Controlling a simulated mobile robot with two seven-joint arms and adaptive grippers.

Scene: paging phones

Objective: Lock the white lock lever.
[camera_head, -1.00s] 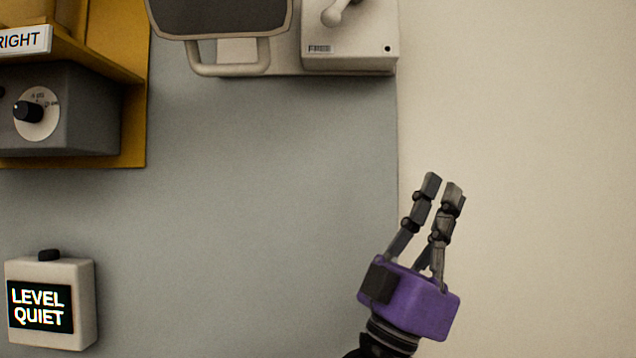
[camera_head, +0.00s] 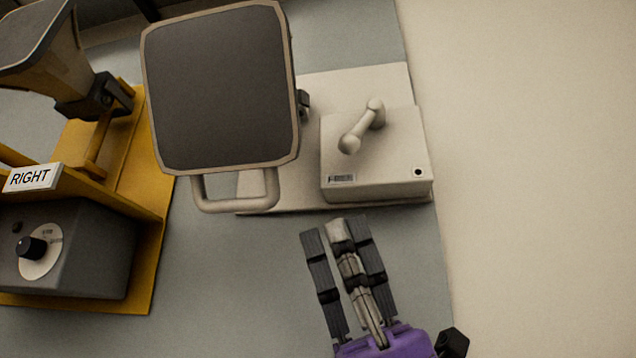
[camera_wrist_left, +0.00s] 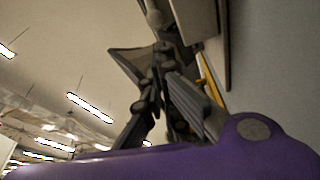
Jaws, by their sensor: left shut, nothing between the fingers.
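The white lock lever (camera_head: 361,126) is a pale handle with rounded ends on top of a white box (camera_head: 375,168) in the head view. It lies at a slant, its near end toward the lower left. My left gripper (camera_head: 345,228) has a purple palm and dark grey fingers. It is shut and empty, just below the box's front edge in the picture and apart from the lever. The left wrist view shows its fingers (camera_wrist_left: 160,75) close together, with pale and dark shapes past their tips that are hard to tell apart. My right gripper is not in view.
A dark square panel with a pale frame (camera_head: 218,88) and a loop handle (camera_head: 236,192) stands left of the box. Farther left are a yellow stand (camera_head: 150,215), a RIGHT label (camera_head: 31,177) and a grey knob box (camera_head: 85,250). The beige surface at right is clear.

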